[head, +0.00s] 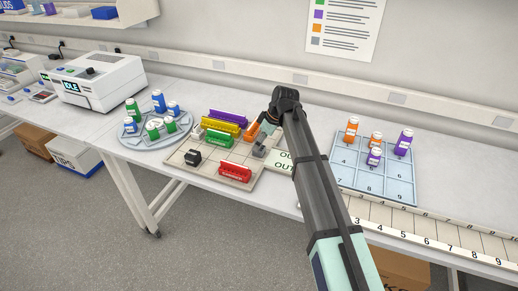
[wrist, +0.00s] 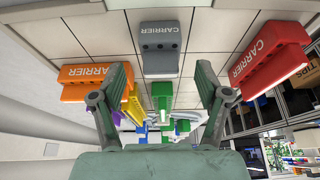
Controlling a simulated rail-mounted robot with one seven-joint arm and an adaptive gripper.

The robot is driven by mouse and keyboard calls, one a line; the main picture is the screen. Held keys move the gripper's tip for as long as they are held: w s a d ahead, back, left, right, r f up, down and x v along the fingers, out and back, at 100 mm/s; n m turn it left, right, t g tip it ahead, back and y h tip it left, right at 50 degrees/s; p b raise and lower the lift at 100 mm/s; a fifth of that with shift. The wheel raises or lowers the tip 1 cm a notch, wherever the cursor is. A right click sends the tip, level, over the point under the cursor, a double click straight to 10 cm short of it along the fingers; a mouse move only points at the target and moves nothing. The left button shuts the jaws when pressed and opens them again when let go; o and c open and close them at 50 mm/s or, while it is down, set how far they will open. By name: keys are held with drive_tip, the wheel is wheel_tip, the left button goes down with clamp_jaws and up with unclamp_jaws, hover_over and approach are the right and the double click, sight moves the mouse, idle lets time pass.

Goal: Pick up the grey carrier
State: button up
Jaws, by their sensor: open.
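The grey carrier (wrist: 160,49) shows in the wrist view at the top middle, a block with "CARRIER" on it and small holes along one side. In the head view a small grey part of it (head: 258,151) shows at the right of the tan board (head: 176,158), beside my gripper (head: 266,136). In the wrist view my gripper (wrist: 162,84) is open, its two fingers spread to the left and right. The grey carrier lies beyond the gap between the fingers, apart from both. Nothing is between the fingertips.
In the wrist view an orange carrier (wrist: 90,80) is left and a red carrier (wrist: 270,55) right. The board also holds purple (head: 229,117), yellow (head: 221,125) and green carriers (head: 219,137). A round bottle rack (head: 133,141) stands left; a blue numbered tray (head: 370,180) is right.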

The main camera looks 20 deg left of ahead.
drive_tip(key=p+x, duration=0.1)
drive_tip(key=x, duration=0.3)
drive_tip(key=shift+s, duration=0.1)
drive_tip(key=c, duration=1.2)
drive_tip(key=shift+c, duration=0.2)
